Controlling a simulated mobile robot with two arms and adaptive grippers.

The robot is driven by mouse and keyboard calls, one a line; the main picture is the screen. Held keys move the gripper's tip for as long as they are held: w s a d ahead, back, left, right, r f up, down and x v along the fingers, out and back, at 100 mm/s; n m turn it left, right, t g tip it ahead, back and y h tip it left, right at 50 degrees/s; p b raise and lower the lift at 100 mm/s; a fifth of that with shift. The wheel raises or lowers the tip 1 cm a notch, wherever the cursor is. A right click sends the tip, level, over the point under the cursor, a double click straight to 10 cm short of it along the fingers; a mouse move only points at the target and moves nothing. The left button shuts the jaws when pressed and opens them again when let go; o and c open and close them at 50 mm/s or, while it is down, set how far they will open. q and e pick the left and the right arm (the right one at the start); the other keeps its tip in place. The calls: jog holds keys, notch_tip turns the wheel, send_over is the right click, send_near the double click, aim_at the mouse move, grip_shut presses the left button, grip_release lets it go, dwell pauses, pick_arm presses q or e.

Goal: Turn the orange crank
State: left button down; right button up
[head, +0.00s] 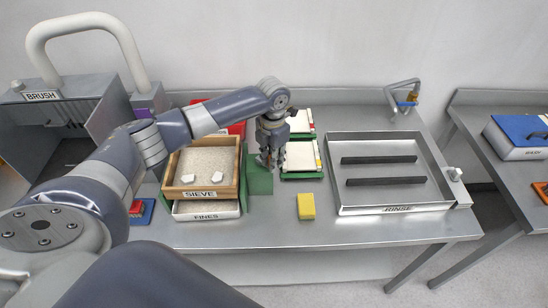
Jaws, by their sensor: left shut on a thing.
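My left gripper (268,157) reaches in over the table and points down beside the sieve box. It is shut on the orange crank, which its fingers hide almost wholly, so the crank's angle cannot be told. A green block (260,182) stands right under and beside the fingers. The wooden sieve tray (199,194), full of pale grit with two white pieces, sits left of the gripper, above a drawer marked FINES (206,216). My right gripper is not in view.
A yellow block (306,206) lies right of the green block. White-topped green trays (302,174) stand behind it. A metal rinse basin (345,209) with two dark bars is at the right. A grey brush cabinet (45,125) is at the left. The table's front edge is clear.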

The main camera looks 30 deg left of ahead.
pick_arm(q)
jog(key=shift+s+f+m, duration=0.1)
jog(key=shift+s+m, duration=0.1)
jog(key=shift+m, duration=0.2)
jog(key=c, duration=1.4)
grip_release()
jog(key=shift+c, duration=0.2)
jog(key=shift+w, duration=0.1)
notch_tip(320, 180, up, 12)
